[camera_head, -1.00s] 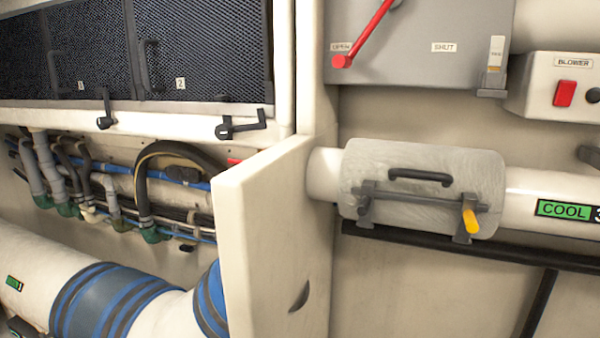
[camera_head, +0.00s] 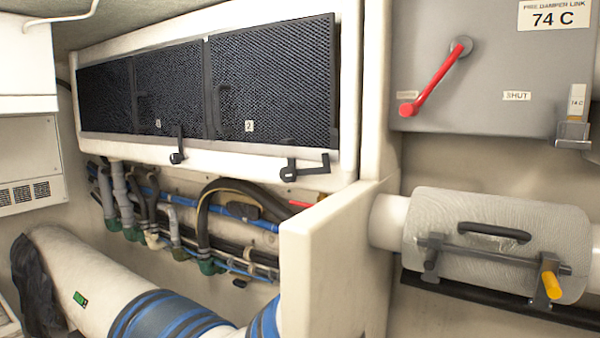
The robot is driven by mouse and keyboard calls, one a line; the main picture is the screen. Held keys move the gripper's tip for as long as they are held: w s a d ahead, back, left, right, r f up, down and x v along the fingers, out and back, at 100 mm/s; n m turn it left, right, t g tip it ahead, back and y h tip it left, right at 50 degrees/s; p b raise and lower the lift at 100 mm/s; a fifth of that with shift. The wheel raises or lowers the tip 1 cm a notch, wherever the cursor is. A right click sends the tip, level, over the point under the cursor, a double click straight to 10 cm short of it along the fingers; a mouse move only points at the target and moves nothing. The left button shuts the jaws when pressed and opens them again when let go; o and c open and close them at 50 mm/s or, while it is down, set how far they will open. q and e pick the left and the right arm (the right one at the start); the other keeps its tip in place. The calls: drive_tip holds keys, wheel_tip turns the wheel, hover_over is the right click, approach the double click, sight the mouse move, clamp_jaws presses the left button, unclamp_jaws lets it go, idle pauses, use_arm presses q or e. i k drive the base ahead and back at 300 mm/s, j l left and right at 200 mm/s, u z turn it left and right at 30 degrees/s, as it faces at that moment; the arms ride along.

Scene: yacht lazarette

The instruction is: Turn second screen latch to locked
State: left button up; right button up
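Dark mesh screens fill a white frame on the back wall. The screen marked 2 (camera_head: 275,85) is the rightmost. Below it on the frame's lower lip is the second screen latch (camera_head: 305,168), black, with its handle lying roughly level and pointing right. Another black latch (camera_head: 177,150) sits further left below the neighbouring screen (camera_head: 168,90), its handle pointing up. Neither of my grippers shows in the view.
A white upright panel (camera_head: 325,270) juts out right of the hoses (camera_head: 205,225), below the second latch. At right are a grey box with a red lever (camera_head: 437,78) and a wrapped pipe cover (camera_head: 500,225). A large white duct (camera_head: 100,285) runs lower left.

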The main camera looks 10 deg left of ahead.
sight(288, 174)
drive_tip(key=k+l+z, duration=0.25)
drive_tip(key=k, duration=0.25)
drive_tip(key=k+l+z, duration=0.25)
drive_tip(key=k, duration=0.2)
drive_tip(key=k+j, duration=0.05)
drive_tip(key=j, duration=0.05)
